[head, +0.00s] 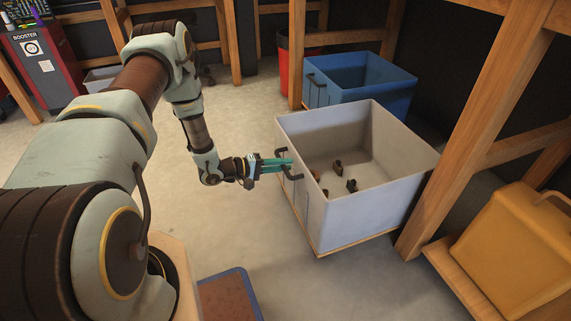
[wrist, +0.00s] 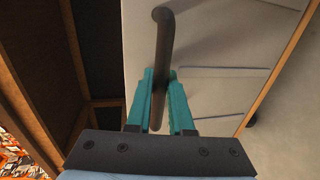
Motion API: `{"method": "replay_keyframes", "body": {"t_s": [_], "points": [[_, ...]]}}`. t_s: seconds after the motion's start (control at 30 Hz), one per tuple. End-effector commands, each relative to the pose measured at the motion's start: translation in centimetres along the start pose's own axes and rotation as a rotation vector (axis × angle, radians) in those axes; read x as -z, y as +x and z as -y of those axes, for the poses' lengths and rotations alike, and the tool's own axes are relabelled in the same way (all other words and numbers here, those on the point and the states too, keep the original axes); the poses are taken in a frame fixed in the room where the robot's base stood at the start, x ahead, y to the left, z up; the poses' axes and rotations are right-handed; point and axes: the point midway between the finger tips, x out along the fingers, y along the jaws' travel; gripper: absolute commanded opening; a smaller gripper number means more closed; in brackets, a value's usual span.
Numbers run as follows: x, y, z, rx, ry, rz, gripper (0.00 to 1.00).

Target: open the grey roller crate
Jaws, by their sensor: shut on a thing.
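The grey roller crate (head: 361,219) stands on the floor right of centre in the head view, with its top open and a few small dark items lying inside. A dark bar handle (head: 284,163) is on its left-hand face. My gripper (head: 287,163) is at this handle. In the wrist view, the two teal fingers of my gripper (wrist: 161,95) sit on either side of the dark handle (wrist: 162,50) and are shut on it. The crate's pale face (wrist: 215,45) fills the area behind the handle.
A blue crate (head: 362,100) stands behind the grey one, beside a red bin (head: 283,70). Wooden posts (head: 470,130) rise close to the grey crate's right side. A yellow container (head: 515,250) is at the lower right. The floor (head: 225,235) left of the crate is clear.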

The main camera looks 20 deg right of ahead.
Motion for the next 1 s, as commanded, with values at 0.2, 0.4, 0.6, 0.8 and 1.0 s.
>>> {"method": "replay_keyframes", "body": {"t_s": [0.2, 0.4, 0.6, 0.8, 1.0], "points": [[0.1, 0.0, 0.0, 0.001, 0.001, -0.002, 0.28], [0.1, 0.0, 0.0, 0.001, 0.000, -0.002, 0.49], [0.1, 0.0, 0.0, 0.001, 0.000, -0.001, 0.49], [0.1, -1.3, -0.1, 0.001, -0.001, -0.002, 0.49], [0.1, -5.2, -0.2, 0.002, -0.002, -0.005, 0.49]]}}
